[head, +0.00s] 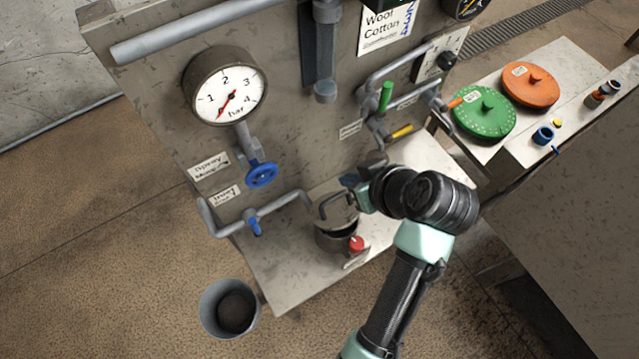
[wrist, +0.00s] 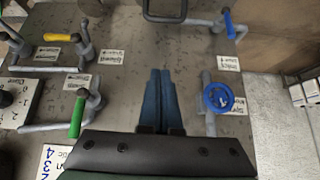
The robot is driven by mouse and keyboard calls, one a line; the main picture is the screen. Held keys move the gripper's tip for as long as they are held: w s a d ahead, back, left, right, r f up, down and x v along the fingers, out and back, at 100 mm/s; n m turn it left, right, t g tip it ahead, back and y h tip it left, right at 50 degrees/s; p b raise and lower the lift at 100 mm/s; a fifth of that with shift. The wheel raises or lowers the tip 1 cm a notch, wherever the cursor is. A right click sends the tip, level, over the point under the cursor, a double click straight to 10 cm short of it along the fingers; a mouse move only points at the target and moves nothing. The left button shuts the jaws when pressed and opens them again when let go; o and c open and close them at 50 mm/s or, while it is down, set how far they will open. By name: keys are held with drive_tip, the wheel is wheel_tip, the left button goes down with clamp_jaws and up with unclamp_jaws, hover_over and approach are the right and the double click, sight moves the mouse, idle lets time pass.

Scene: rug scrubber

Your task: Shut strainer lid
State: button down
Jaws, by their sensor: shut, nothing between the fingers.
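The metal strainer pot (head: 332,243) stands on the pale shelf below the panel, with a red knob (head: 356,243) at its front right. Its lid (head: 343,217) is raised and tilted, with a dark gap between lid and pot. The lid's grey loop handle (head: 322,207) stands up from it; a grey loop that looks like this handle (wrist: 165,17) shows at the top of the wrist view. My gripper (head: 349,181) is just behind and right of the handle. In the wrist view its blue fingers (wrist: 160,72) are together and empty, apart from the loop.
The panel carries a pressure gauge (head: 225,85), a blue valve wheel (head: 262,174), a green-handled valve (head: 385,97) and pipes near my gripper. A grey bucket (head: 228,308) stands on the floor. Green (head: 484,114) and orange (head: 530,84) discs lie on the right-hand table.

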sight(348, 220)
drive_tip(key=x, duration=0.3)
drive_tip(key=f+p+x, duration=0.1)
drive_tip(key=x, duration=0.2)
drive_tip(key=s+d+p+x, duration=0.1)
drive_tip(key=x, duration=0.3)
drive_tip(key=shift+s+f, duration=0.1)
drive_tip(key=shift+f, duration=0.15)
drive_tip(key=shift+s+d+f+p, duration=0.15)
drive_tip(key=shift+s+d+f, duration=0.05)
drive_tip(key=shift+f, duration=0.15)
drive_tip(key=shift+s+d+f+p, duration=0.15)
drive_tip(key=shift+s+f, duration=0.05)
drive_tip(key=shift+f, duration=0.15)
drive_tip(key=shift+s+d+f+t+b, duration=0.3)
drive_tip(key=shift+f+b, duration=0.25)
drive_tip(key=shift+b, duration=0.4)
drive_tip(key=t+b, duration=0.1)
drive_tip(key=b, duration=0.1)
drive_tip(key=s+d+f+y+b, duration=0.1)
drive_tip(key=b, duration=0.2)
drive_tip(key=shift+s+f+t+y, duration=0.2)
drive_tip(key=shift+s+t+y, duration=0.1)
drive_tip(key=shift+s+t, duration=0.1)
drive_tip(key=shift+s+d+f+b, duration=0.6)
drive_tip(key=shift+s+b, duration=0.15)
drive_tip(key=shift+b, duration=0.3)
